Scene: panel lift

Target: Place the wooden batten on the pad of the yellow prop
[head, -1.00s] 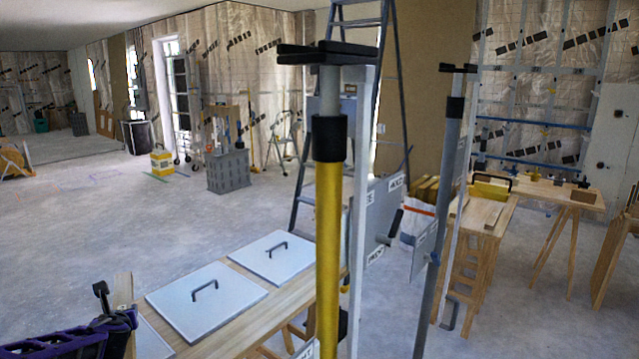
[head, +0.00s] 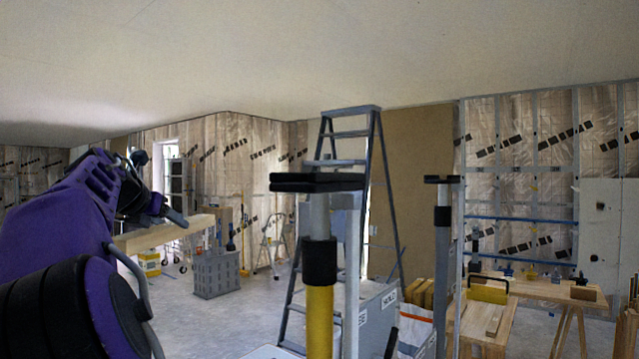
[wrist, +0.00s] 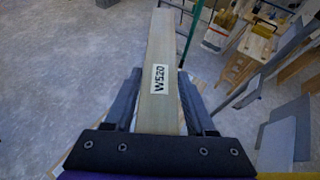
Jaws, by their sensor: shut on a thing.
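The wooden batten (head: 165,233) is a pale bar held out level in front of my gripper (head: 158,212), left of the prop in the head view. In the wrist view the batten (wrist: 161,50) runs between the two jaws of my gripper (wrist: 160,98), which are shut on it, and its label reads W520. The yellow prop (head: 319,318) stands upright near the middle of the head view, with a black collar and a flat black pad (head: 317,182) on top. The pad is bare, and the batten is apart from it to the left.
A grey stepladder (head: 372,150) stands behind the prop. A second prop (head: 442,215) with a black top stands to the right. Workbenches (head: 490,325) with timber are at the right. A grey crate (head: 216,273) sits on the floor behind the batten.

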